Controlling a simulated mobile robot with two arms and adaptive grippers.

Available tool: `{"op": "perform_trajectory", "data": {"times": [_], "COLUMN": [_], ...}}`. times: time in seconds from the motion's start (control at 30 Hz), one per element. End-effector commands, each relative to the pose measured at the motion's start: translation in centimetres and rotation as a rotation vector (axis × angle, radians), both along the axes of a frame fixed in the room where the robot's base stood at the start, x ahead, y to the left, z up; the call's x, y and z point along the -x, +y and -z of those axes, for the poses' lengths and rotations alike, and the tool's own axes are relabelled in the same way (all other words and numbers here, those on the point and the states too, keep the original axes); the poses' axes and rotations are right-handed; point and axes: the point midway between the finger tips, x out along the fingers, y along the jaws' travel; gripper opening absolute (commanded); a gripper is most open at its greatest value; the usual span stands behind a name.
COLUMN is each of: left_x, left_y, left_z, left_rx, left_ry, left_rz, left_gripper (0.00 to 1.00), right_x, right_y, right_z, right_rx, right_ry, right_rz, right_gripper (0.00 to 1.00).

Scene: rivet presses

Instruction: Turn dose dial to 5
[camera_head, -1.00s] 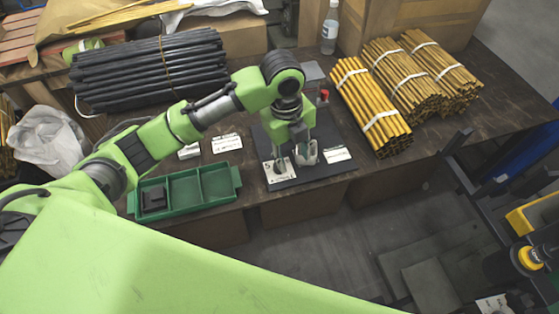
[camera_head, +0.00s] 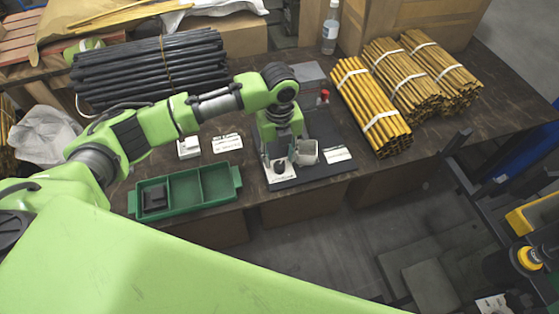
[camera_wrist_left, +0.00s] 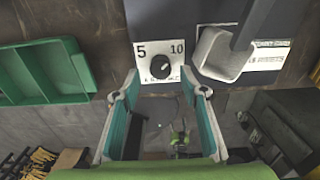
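The dose dial is a black round knob (camera_wrist_left: 160,67) on a white plate (camera_wrist_left: 148,76) marked 5 at upper left and 10 at upper right. Its pointer direction is too small to tell surely. In the head view the knob (camera_head: 279,167) sits at the front left of the dark press base (camera_head: 312,172). My left gripper (camera_wrist_left: 160,93) is open and empty, its two teal-lined fingers apart just short of the plate's near edge in the wrist view. In the head view the left gripper (camera_head: 280,150) hangs over the dial area. My right gripper is out of view.
A grey open cup-like holder (camera_head: 306,152) stands right beside the dial, close to the gripper. A green tray (camera_head: 237,177) lies to the left. Bundles of yellow rods (camera_head: 370,105) lie to the right, black rods (camera_head: 150,68) behind. White label cards lie nearby.

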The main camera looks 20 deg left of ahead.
Motion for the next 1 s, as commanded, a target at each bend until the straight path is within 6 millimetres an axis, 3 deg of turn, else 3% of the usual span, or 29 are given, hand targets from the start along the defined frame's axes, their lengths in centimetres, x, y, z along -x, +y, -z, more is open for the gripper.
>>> {"op": "perform_trajectory", "data": {"times": [0.2,0.57,0.73,1.0], "left_x": [0.0,0.0,0.0,0.0], "left_y": [0.0,-0.1,-0.1,0.0], "left_z": [2.5,3.0,3.0,2.9], "left_rx": [0.0,0.001,0.001,0.0], "left_ry": [0.001,-0.001,-0.001,0.0], "left_rz": [-0.001,0.0,0.0,-0.012], "left_gripper": [0.39,0.39,0.01,0.01], "right_x": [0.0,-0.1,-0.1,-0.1], "right_y": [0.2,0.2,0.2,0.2], "right_z": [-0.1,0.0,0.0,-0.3], "right_rx": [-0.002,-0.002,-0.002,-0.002], "right_ry": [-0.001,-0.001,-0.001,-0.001], "right_rz": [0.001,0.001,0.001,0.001], "right_gripper": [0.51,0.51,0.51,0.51]}}
